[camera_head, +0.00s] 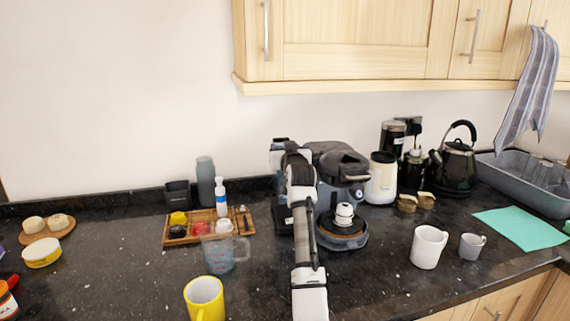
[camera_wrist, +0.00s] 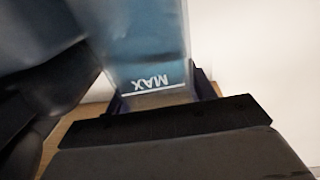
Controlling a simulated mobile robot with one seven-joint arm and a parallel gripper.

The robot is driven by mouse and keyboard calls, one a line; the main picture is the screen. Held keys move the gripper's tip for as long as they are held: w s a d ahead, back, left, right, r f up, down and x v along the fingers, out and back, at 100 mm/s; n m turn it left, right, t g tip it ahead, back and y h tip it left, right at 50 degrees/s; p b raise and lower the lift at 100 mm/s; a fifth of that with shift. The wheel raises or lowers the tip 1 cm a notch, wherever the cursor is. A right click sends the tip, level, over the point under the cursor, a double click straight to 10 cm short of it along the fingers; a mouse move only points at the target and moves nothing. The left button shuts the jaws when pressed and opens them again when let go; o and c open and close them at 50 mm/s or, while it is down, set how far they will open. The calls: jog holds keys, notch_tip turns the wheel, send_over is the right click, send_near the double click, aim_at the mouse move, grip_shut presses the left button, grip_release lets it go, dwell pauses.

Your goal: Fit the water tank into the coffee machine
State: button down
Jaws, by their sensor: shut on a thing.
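The coffee machine (camera_head: 343,172) is dark grey and black and stands on the counter against the back wall, with a round drip base at its front. My gripper (camera_wrist: 160,98) is shut on the water tank (camera_wrist: 148,50), a bluish see-through vessel with an upside-down MAX mark, in the wrist view. In the head view my arm reaches to the machine's left side and hides the gripper and most or all of the tank. A dark body, probably the machine, fills the left of the wrist view close to the tank. I cannot tell whether the tank is seated.
A yellow mug (camera_head: 204,299), a clear jug (camera_head: 219,254) and a wooden tray (camera_head: 207,238) with jars lie left of my arm. A cream canister (camera_head: 382,180) and a black kettle (camera_head: 457,165) stand right of the machine. White mugs (camera_head: 428,248) are front right.

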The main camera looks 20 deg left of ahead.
jog(key=shift+f+p, duration=0.55)
jog(key=shift+f, duration=1.3)
jog(key=shift+f, duration=0.1)
jog(key=c, duration=0.5)
grip_release()
jog(key=shift+f, duration=0.2)
jog(key=shift+r, duration=0.1)
jog(key=shift+s, duration=0.1)
